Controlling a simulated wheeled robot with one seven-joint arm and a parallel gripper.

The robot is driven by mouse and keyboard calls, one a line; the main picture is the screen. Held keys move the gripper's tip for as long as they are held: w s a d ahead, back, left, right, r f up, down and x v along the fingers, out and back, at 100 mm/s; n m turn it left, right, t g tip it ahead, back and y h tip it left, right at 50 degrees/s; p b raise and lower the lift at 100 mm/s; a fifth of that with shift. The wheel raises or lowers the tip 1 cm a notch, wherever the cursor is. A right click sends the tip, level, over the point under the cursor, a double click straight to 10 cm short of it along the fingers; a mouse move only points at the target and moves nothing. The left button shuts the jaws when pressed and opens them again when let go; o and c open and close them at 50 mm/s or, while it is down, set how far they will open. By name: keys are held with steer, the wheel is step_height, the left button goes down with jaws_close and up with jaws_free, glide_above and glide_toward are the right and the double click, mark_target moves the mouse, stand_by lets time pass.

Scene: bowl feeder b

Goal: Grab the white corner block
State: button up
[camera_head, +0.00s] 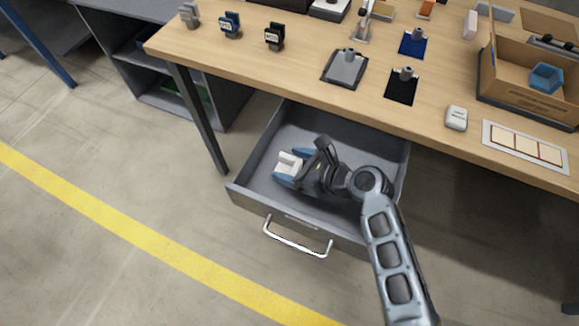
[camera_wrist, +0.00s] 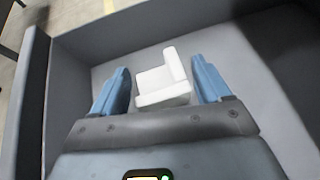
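The white corner block (camera_wrist: 163,80) lies in the open grey drawer (camera_wrist: 75,55). In the wrist view it sits between the two blue fingers of my gripper (camera_wrist: 162,88), with a gap on each side. In the head view the block (camera_head: 288,161) shows at the fingertips of my gripper (camera_head: 290,167), which reaches down into the drawer (camera_head: 257,186). My gripper is open around the block and does not visibly touch it.
The drawer walls and front with its handle (camera_head: 298,240) surround my gripper. The wooden table (camera_head: 300,70) overhangs the drawer's back. On it are a cardboard box (camera_head: 525,75), a white block (camera_head: 456,118) and several fixtures. The floor in front is clear.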

steer(key=c, duration=0.6)
steer(key=shift+c, duration=0.2)
